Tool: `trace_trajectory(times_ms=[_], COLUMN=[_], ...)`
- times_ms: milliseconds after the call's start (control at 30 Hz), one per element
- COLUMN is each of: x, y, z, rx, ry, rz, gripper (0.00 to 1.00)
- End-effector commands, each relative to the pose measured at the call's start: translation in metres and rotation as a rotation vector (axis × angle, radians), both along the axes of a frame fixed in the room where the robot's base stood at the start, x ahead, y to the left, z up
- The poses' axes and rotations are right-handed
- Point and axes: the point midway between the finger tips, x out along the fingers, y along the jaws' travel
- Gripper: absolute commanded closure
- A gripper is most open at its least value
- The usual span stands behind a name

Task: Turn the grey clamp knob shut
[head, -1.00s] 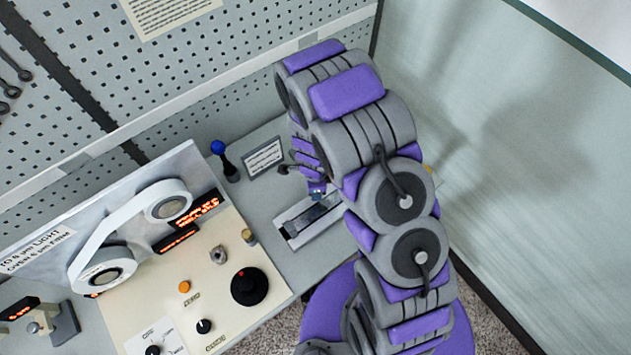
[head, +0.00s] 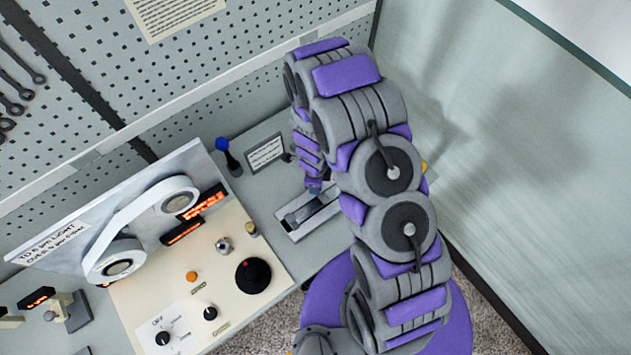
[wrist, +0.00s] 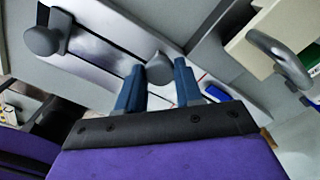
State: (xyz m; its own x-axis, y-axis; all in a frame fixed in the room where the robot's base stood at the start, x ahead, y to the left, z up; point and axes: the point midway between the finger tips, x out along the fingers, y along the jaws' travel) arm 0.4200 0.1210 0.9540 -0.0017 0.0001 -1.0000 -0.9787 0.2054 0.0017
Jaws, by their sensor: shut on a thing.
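In the wrist view a grey knob (wrist: 159,72) sits between the two blue fingers of my gripper (wrist: 157,82), which is shut on it. The knob stands on a long pale metal fixture (wrist: 110,55). A second rounded grey knob (wrist: 42,40) sits toward the fixture's left end, apart from my fingers. In the head view the fixture (head: 292,232) lies on the bench at the right, and my gripper (head: 314,184) reaches down over its far part. The held knob cannot be made out there.
A cream control panel (head: 150,290) with a black dial (head: 253,276) and white spools stands left of the fixture. A blue-topped lever (head: 228,156) and a small sign (head: 264,153) stand behind it. A wall (head: 530,150) rises on the right.

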Motion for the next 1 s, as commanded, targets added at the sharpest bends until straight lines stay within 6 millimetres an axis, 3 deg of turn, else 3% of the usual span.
trace_trajectory(times_ms=[67, 100, 333, 667, 1000], x=[0.002, 0.002, 0.001, 0.001, 0.003], y=[0.001, 0.001, 0.0, -0.001, 0.001], z=[0.001, 0.001, 0.001, 0.004, 0.047], rx=[0.001, 0.001, 0.0, 0.001, 0.002], ry=[-0.005, -0.005, -0.003, -0.003, -0.009], rz=[-0.001, -0.001, 0.0, 0.001, 0.003], gripper=[0.95, 0.62, 0.4, 0.39, 0.39])
